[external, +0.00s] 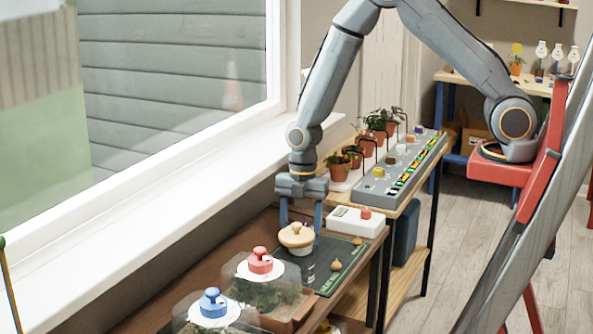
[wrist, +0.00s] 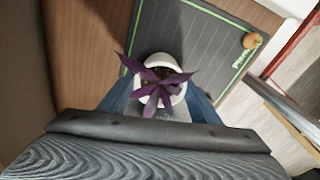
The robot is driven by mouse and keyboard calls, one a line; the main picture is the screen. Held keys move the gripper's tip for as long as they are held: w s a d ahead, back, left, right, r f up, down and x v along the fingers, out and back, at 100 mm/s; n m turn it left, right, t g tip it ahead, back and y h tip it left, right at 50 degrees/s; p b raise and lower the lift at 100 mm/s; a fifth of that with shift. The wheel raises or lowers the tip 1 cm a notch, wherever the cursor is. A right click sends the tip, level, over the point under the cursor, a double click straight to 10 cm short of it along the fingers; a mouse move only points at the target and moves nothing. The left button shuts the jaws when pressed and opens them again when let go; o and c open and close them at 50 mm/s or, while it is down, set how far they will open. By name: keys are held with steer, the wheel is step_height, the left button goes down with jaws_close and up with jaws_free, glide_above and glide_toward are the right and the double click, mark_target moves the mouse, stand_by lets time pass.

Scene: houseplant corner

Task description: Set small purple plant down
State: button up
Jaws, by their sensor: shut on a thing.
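The small purple plant (wrist: 160,88) shows in the wrist view, with narrow purple leaves above a white pot (wrist: 163,60). The pot is between the blue fingers of my gripper (wrist: 160,105), which is shut on it. In the external view my gripper (external: 302,217) points straight down at the back left of a dark mat (external: 325,287). The mat with green lines also shows in the wrist view (wrist: 205,50). I cannot tell whether the pot touches it.
Glass covers with a red knob (external: 260,262) and a blue knob (external: 212,304) stand in front on the table. A white box with a red button (external: 355,221) is to the right. Potted plants (external: 340,170) stand behind.

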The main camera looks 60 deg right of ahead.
steer(key=shift+f, duration=0.15)
steer(key=o, duration=1.3)
step_height(320, 180, up, 12)
steer(key=d+b, duration=0.1)
steer(key=b, duration=0.2)
steer(key=shift+s+d+r+m+t+h, duration=0.15)
steer(key=shift+s+d+r+m+h, duration=0.2)
steer(key=shift+s+d+m, duration=2.6)
steer(key=shift+s+d+r+m+t+h, duration=0.1)
steer(key=shift+s+d+r+m, duration=0.4)
steer(key=shift+s+d+m, duration=2.45)
steer(key=shift+s+d+r+m+t+h, duration=0.25)
steer(key=shift+s+d+m, duration=1.4)
steer(key=shift+m, duration=2.55)
